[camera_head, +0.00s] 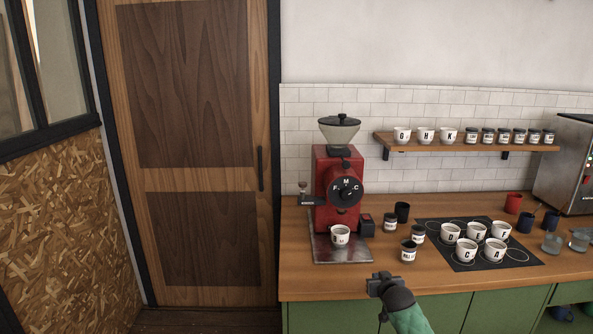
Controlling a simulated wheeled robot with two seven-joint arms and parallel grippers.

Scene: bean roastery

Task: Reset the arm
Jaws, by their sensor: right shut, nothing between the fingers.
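My right gripper (381,283) shows at the bottom middle, over the front edge of the wooden counter (320,285). Its green arm comes in from the bottom. The gripper is shut and empty, and it appears to touch none of the cups or jars. My left gripper is not in view.
A red grinder (335,185) stands on the counter, with a white cup (340,238) on the metal tray below. Small jars (408,252) stand right of it. Several lettered cups (466,251) stand on a black mat (520,257). A wall shelf (400,148) holds cups and jars.

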